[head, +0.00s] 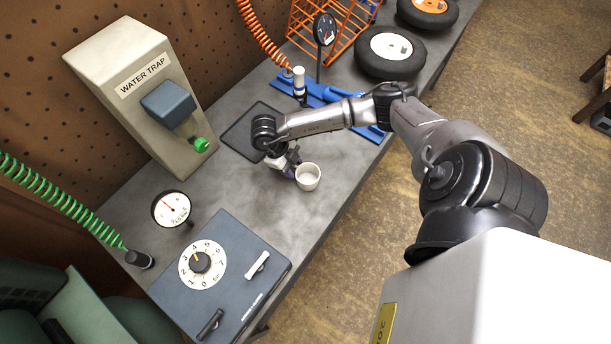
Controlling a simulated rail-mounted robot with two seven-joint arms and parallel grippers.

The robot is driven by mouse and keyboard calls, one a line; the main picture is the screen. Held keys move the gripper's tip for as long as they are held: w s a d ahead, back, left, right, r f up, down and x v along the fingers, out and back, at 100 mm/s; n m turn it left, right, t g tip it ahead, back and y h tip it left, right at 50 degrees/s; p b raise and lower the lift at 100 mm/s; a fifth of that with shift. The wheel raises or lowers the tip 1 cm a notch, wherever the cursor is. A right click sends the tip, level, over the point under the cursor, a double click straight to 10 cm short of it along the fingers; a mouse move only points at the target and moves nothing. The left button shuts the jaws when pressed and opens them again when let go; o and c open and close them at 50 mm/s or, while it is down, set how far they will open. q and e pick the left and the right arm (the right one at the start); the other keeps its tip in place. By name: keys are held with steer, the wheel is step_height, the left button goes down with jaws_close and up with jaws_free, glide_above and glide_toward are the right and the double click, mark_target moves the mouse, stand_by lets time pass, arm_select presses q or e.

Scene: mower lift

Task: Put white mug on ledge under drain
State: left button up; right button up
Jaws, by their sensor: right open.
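The white mug (308,183) stands upright on the grey workbench (335,200), near its front edge. My right gripper (291,171) is just left of the mug, low over the bench, with its jaws open. The fingers are small and partly covered by the wrist, so I cannot tell if they touch the mug. The beige water trap (125,90) stands at the back left with a blue-grey box (168,104) on its front. Its green drain knob (201,144) sits low on the front. I cannot clearly make out a ledge under it. My left gripper is out of view.
A dark mat (240,135) lies behind my right wrist. A gauge (172,209) and a blue dial box (225,285) stand at the front left. A blue lift (315,92), an orange crate (325,30) and wheels (390,55) are at the far end.

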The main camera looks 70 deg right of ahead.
steer(key=shift+c, duration=0.3)
jaws_close()
stand_by(0.3)
